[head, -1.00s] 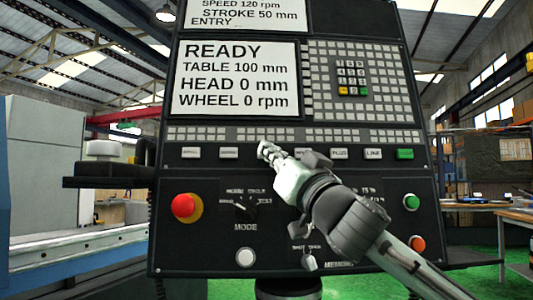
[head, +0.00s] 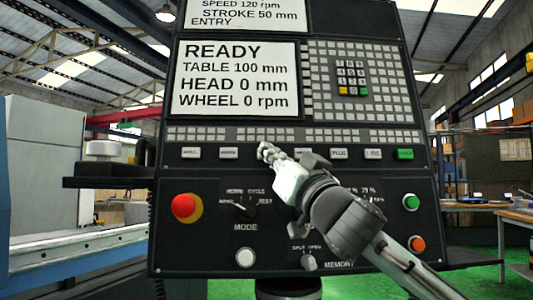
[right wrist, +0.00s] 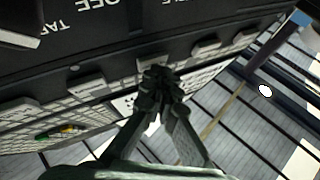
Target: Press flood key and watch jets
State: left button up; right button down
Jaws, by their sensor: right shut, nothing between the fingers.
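A row of white keys runs across the black control panel (head: 330,220), with a green key (head: 405,154) at its right end. The key labels are too small to read surely, so I cannot tell which one is the flood key. My right gripper (head: 266,150) is shut and empty, with its fingertips at this row, over the third key from the left. In the right wrist view the shut fingertips (right wrist: 160,78) overlap a pale key (right wrist: 150,63); I cannot tell whether they touch it. No coolant jets show. My left gripper is out of view.
The screen (head: 235,80) reads READY and WHEEL 0 rpm. A red stop button (head: 185,206), a mode knob (head: 245,207) and a white button (head: 245,258) sit lower on the panel. A dark arm or shelf (head: 105,176) juts out left of the panel.

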jog(key=shift+s, duration=0.8)
jog(key=shift+s+r, duration=0.1)
jog(key=s, duration=0.4)
jog(key=shift+s+d+r+p, duration=0.25)
jog(key=shift+s+r+p, duration=0.1)
jog(key=shift+r, duration=0.05)
dwell(0.5)
